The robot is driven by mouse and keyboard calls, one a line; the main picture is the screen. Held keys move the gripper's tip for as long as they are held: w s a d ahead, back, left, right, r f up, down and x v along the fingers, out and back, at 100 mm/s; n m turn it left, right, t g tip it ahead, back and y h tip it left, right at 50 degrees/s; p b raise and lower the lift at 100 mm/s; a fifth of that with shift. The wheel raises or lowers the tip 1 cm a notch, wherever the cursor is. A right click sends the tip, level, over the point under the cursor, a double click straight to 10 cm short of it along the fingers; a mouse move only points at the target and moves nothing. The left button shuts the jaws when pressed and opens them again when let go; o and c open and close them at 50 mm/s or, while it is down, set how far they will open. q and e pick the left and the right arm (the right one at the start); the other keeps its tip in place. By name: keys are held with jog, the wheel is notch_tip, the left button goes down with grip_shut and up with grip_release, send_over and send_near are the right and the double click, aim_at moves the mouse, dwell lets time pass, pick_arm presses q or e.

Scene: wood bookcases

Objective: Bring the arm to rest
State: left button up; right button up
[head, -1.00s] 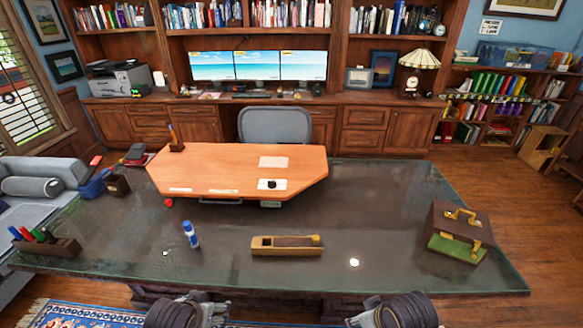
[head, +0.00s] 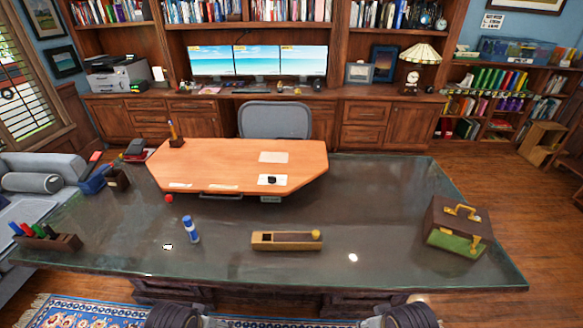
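Dark, ribbed rounded parts of my two arms show at the bottom edge of the head view, one left of centre and one right of centre. Both are cut off by the frame, in front of the near edge of the glass-topped table (head: 390,200). Neither gripper's fingers can be seen, so their opening and anything in them are hidden. No part of my arms is seen over the tabletop.
On the table are a wooden box (head: 287,241), a blue-and-white tube (head: 191,230), a brown briefcase (head: 453,229), a pen holder (head: 46,239) and an orange desktop board (head: 230,160). A grey chair (head: 275,120) stands behind. The table's right middle is clear.

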pick_arm(q)
jog(key=s+f+g, duration=0.1)
jog(key=s+f, duration=0.1)
jog(key=f, duration=1.3)
jog(key=s+f, duration=0.2)
jog(key=f, duration=1.3)
pick_arm(e)
jog(key=s+f+g, duration=0.1)
jog(key=s+f, duration=0.1)
jog(key=f, duration=1.3)
jog(key=s+f, duration=0.2)
jog(key=f, duration=1.3)
pick_arm(q)
jog(key=s+a+f, duration=0.2)
jog(key=s+f, duration=0.7)
jog(key=s, duration=0.2)
jog(key=s+a+f+g, duration=0.1)
jog(key=s+a+f, duration=0.1)
jog(key=s+f, duration=0.8)
jog(key=shift+s, duration=0.45)
pick_arm(e)
jog(key=s+d+f, duration=0.2)
jog(key=s+f, duration=0.7)
jog(key=s, duration=0.2)
jog(key=s+d+f+g, duration=0.1)
jog(key=s+d+f, duration=0.1)
jog(key=s+f, duration=0.8)
jog(key=shift+s, duration=0.45)
